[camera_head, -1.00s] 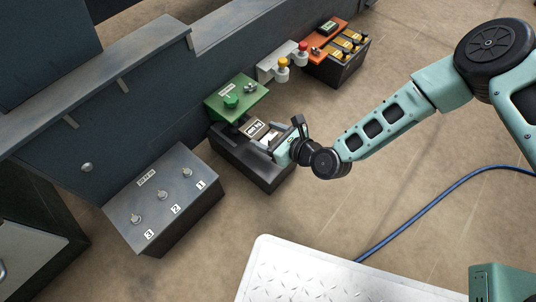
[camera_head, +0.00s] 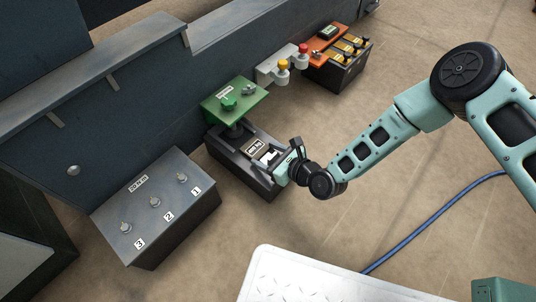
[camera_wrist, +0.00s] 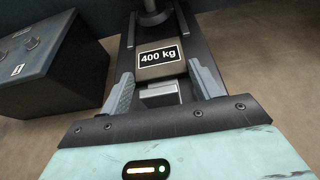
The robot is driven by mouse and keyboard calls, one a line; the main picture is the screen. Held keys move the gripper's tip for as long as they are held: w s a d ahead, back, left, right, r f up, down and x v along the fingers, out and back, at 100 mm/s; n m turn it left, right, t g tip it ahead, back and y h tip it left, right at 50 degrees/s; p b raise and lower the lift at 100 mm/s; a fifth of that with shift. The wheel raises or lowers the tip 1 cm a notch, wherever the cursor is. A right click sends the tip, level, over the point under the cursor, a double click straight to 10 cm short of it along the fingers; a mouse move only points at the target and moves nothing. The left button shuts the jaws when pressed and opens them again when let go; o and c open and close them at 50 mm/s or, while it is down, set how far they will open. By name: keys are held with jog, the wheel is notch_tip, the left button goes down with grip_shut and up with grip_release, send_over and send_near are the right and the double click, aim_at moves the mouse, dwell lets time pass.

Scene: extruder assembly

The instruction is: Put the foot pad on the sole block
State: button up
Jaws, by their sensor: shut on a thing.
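A brown block with a black "400 kg" label (camera_wrist: 160,68) sits at the tips of my gripper (camera_wrist: 162,82) in the wrist view. I take it for the foot pad. A pale grey piece (camera_wrist: 160,94) on its near side is between the fingers, and the gripper is shut on it. In the head view, the labelled block (camera_head: 254,146) and my gripper (camera_head: 274,162) are over the dark base (camera_head: 232,163) below the green panel. I cannot tell whether the block touches this base. The sole block cannot be told apart from the dark base.
A green panel (camera_head: 246,97) and a dark post (camera_head: 235,131) stand just beyond the held block. A grey box with three switches (camera_head: 190,205) is to the left. Buttons (camera_head: 282,66) and an orange-topped box (camera_head: 339,65) are farther back.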

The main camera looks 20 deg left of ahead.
jog(key=o, duration=1)
jog(key=shift+f, duration=0.1)
jog(key=shift+o, duration=0.2)
jog(key=shift+r+p, duration=0.3)
jog(key=shift+r, duration=0.05)
jog(key=p+v, duration=0.5)
jog(key=v, duration=0.7)
jog(key=shift+f+p, duration=0.15)
jog(key=shift+p, duration=0.2)
